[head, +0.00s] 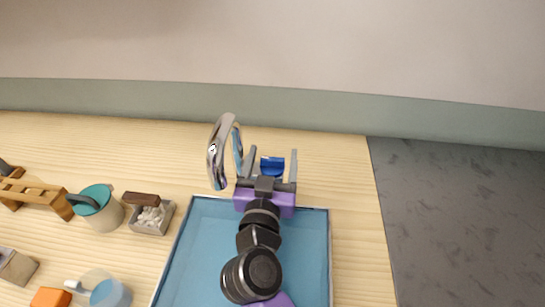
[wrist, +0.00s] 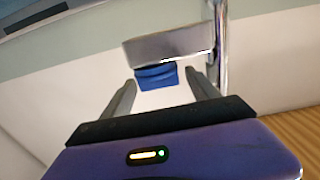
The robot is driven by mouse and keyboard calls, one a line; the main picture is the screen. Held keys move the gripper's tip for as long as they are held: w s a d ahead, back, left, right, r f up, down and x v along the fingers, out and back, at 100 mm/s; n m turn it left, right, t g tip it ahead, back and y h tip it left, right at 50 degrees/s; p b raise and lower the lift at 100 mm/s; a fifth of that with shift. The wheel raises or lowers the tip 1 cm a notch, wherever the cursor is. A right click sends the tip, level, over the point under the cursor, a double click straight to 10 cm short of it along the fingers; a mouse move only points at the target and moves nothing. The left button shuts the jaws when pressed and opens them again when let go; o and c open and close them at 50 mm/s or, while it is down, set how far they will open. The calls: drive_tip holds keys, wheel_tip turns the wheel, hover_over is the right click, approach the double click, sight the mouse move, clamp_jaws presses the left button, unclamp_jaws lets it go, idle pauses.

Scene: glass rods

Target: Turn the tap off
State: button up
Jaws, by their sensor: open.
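The tap is a chrome curved spout (head: 222,145) standing at the back edge of the blue sink (head: 205,240). A blue tap handle (head: 272,166) is to the right of the spout. My gripper (head: 270,160) is open, with its fingers on either side of the blue handle in the head view. In the wrist view the blue handle (wrist: 157,76) shows between and beyond the open fingertips, below a chrome piece of the tap (wrist: 170,43). I cannot tell whether either finger touches the handle. My arm hides part of the sink.
A teal-topped cup (head: 103,212), a small grey box of pale pieces (head: 152,217), a wooden rack (head: 35,192), a clear blue cup (head: 110,293) and an orange block (head: 50,298) are on the left counter. The wooden strip right of the sink (head: 355,220) is clear.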

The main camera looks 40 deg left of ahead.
drive_tip(key=b+v, duration=0.1)
drive_tip(key=v, duration=0.6)
drive_tip(key=shift+s+d+b, duration=0.2)
drive_tip(key=shift+s+b, duration=0.1)
drive_tip(key=shift+s, duration=0.05)
